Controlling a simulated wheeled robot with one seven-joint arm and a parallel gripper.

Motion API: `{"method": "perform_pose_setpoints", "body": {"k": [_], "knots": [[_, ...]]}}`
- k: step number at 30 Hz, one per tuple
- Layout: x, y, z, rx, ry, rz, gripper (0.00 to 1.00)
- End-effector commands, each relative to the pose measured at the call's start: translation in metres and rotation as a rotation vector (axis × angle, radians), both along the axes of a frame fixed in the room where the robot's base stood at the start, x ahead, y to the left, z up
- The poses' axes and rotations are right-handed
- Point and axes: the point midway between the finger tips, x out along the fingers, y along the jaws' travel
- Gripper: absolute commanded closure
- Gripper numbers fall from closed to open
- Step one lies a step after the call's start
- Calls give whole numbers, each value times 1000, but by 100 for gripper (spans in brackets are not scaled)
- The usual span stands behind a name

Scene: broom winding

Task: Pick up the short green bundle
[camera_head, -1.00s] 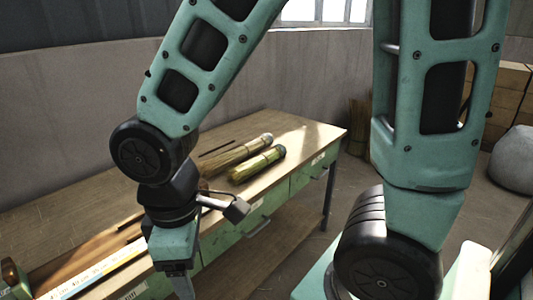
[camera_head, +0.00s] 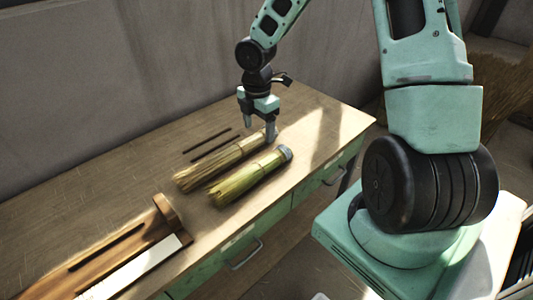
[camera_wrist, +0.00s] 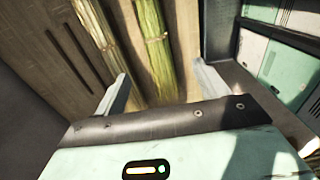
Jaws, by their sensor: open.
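The short green bundle (camera_head: 250,178) lies on the workbench, tied with a band and with a grey cap at its right end. A longer, yellower bundle (camera_head: 215,166) lies beside it, on the wall side. My gripper (camera_head: 259,129) is open and empty, pointing down by the capped end of the yellower bundle in the head view. In the wrist view the green bundle (camera_wrist: 155,42) runs between the two fingers of my gripper (camera_wrist: 163,90), and the yellower bundle (camera_wrist: 99,24) runs toward the left finger. The near ends of both bundles are hidden there.
Two thin dark rods or slots (camera_head: 212,146) are on the bench behind the bundles. A wooden tray or board (camera_head: 165,213) with a white strip lies at the bench's left. The bench top (camera_head: 318,118) is bare at the right. Drawers (camera_head: 240,240) line its front.

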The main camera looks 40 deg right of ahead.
Motion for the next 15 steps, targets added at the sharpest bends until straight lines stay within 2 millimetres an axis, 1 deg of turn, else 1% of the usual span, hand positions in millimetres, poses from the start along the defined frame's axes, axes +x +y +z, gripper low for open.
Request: {"method": "perform_pose_setpoints", "body": {"k": [2,5,15], "knots": [[1,-3,-4,2,-1,9,27],[1,-3,-19,3,1,14,27],[1,-2,-89,2,2,11,27]]}}
